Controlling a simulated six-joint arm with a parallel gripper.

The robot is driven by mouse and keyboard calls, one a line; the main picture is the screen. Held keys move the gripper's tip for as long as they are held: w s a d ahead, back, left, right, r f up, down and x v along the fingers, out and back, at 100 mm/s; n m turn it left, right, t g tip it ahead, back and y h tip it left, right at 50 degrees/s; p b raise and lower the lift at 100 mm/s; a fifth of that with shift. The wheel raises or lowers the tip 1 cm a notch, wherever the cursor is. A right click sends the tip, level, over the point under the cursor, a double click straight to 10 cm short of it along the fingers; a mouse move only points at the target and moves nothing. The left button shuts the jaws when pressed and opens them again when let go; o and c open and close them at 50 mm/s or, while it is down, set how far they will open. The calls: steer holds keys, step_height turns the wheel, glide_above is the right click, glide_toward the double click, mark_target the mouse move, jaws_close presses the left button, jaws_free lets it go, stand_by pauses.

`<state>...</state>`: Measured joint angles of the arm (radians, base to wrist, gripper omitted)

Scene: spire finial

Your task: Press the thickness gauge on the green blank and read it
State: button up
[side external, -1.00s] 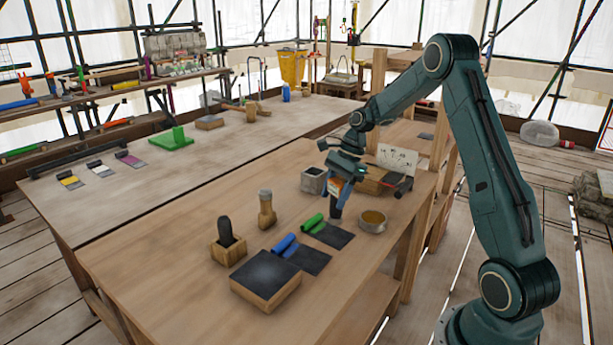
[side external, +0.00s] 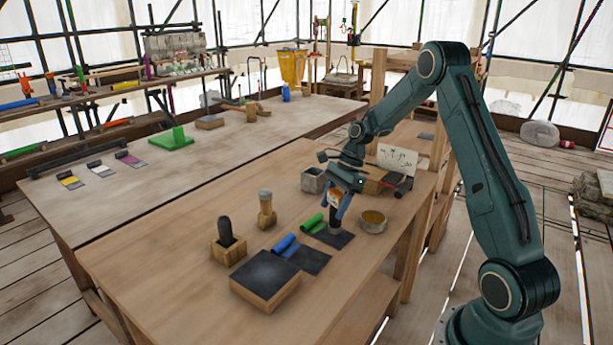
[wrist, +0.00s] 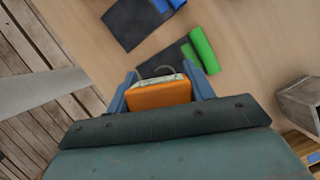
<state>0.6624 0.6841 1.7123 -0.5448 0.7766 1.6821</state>
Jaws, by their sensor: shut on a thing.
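The green blank is a dark flat sheet (side external: 345,240) with a bright green roll (side external: 312,223) along its left edge. In the wrist view its dark sheet (wrist: 172,62) and green roll (wrist: 203,50) lie just beyond the gauge. My gripper (side external: 340,200) is shut on the orange thickness gauge (wrist: 160,93), with a blue finger on each side. In the side view the gauge (side external: 334,198) is upright, and its grey lower end is over the dark sheet. I cannot tell whether it touches. The gauge's readout is not legible.
A blue-rolled blank (side external: 308,261) lies close to the left, with a dark-topped block (side external: 265,280) in front. A round tin (side external: 373,221) stands close on the right, and a grey box (side external: 312,180) stands behind. Bare tabletop lies left of the upright tools.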

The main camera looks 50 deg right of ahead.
steer(key=shift+f, duration=0.7)
steer(key=o, duration=1.3)
steer(key=shift+c, duration=0.2)
steer(key=shift+r, duration=0.1)
steer(key=v, duration=1.3)
steer(key=shift+r, duration=0.3)
steer(key=shift+d, duration=0.15)
